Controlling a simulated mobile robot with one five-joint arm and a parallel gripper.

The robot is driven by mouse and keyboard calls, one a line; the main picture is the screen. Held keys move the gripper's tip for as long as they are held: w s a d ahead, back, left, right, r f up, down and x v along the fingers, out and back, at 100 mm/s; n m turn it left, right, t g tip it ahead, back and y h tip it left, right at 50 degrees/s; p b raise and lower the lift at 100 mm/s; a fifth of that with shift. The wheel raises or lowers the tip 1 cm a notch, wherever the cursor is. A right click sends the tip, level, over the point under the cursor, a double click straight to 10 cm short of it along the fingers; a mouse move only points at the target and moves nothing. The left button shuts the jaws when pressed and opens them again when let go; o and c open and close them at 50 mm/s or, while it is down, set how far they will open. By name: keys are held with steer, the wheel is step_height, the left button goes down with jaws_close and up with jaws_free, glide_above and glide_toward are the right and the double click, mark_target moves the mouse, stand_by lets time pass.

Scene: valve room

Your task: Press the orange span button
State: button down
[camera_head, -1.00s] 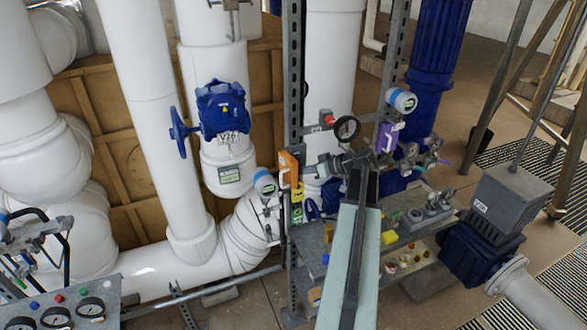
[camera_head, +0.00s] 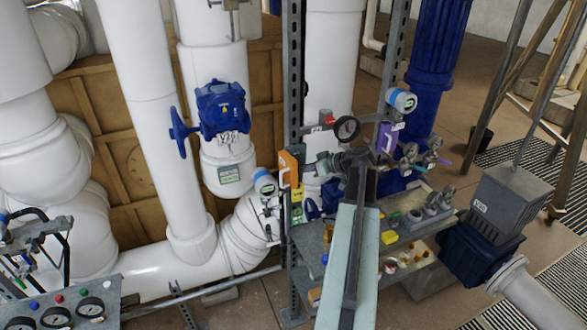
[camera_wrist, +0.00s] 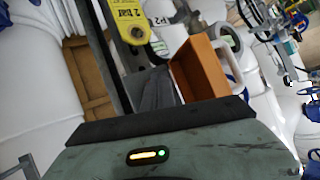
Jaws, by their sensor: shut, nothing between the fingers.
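An orange box-shaped piece with a pale handle (camera_head: 288,168) is mounted on the post at the middle of the head view. In the wrist view the orange box (camera_wrist: 203,70) is close, just right of my fingers, with one side facing the camera. I cannot make out a separate orange span button on it. My gripper (camera_head: 310,168) is just right of the orange box in the head view, pointing left towards it. In the wrist view its grey fingers (camera_wrist: 156,90) are together and empty. Whether they touch the box cannot be told.
A yellow tag (camera_wrist: 128,20) hangs close above the fingers in the wrist view. A blue-capped transmitter (camera_head: 264,183) is left of the post. A black gauge (camera_head: 346,129) and a purple piece (camera_head: 388,138) are at the right. A shelf (camera_head: 415,232) with small parts lies below.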

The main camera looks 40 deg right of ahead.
steer(key=shift+w+d, duration=0.1)
steer(key=shift+w, duration=0.1)
steer(key=shift+s, duration=0.1)
stand_by(0.4)
steer(key=shift+s+a, duration=0.35)
steer(key=shift+s, duration=0.35)
steer(key=s, duration=0.1)
steer(key=s+a, duration=0.1)
steer(key=s, duration=0.1)
steer(key=s+a, duration=0.1)
steer(key=shift+s, duration=0.35)
stand_by(0.4)
steer(key=shift+s, duration=0.1)
